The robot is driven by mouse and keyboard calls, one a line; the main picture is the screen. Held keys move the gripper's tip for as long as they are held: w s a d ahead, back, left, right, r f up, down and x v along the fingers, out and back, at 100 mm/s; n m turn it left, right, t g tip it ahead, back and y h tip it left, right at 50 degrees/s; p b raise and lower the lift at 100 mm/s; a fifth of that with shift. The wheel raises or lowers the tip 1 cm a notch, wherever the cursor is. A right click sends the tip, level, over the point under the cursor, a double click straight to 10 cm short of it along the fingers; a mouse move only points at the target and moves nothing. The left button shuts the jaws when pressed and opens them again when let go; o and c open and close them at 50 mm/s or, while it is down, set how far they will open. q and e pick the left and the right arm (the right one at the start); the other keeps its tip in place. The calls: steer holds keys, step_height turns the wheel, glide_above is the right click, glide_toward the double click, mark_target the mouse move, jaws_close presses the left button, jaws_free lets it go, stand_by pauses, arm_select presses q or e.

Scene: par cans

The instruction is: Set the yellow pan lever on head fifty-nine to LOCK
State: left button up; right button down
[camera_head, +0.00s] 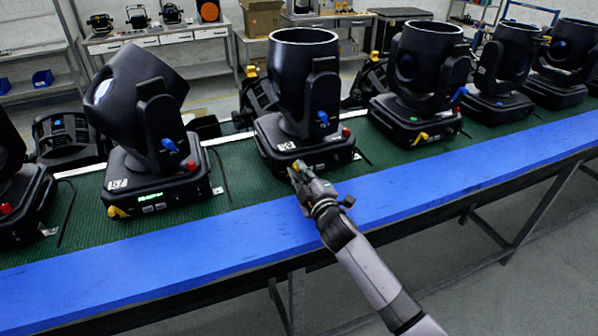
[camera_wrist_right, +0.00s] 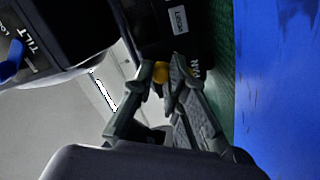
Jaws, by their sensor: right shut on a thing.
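The middle moving head (camera_head: 303,90) stands on the bench with its base towards me. Its number label is too small to read surely. My right gripper (camera_head: 296,171) is at the lower front edge of that base. In the right wrist view my right gripper (camera_wrist_right: 166,80) is shut on the yellow pan lever (camera_wrist_right: 160,72), beside the PAN lettering. The fingers hide part of the lever, and its setting cannot be read. A blue tilt lever (camera_head: 322,118) is on the head's yoke; it also shows in the right wrist view (camera_wrist_right: 12,62). My left gripper is not in view.
A head (camera_head: 140,130) labelled 57 stands to the left, and several more heads (camera_head: 418,80) stand to the right on the green mat (camera_head: 240,185). The blue bench edge (camera_head: 440,178) runs along the front and is clear. Shelves and cabinets are behind.

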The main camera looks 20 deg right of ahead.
steer(key=shift+f, duration=0.25)
steer(key=c, duration=1.9)
jaws_free()
steer(key=shift+c, duration=0.2)
steer(key=o, duration=0.4)
steer(key=shift+r, duration=0.15)
steer(key=shift+c, duration=0.2)
steer(key=shift+s, duration=0.15)
steer(key=s, duration=1.1)
steer(key=shift+s+d, duration=0.2)
steer(key=shift+s, duration=0.2)
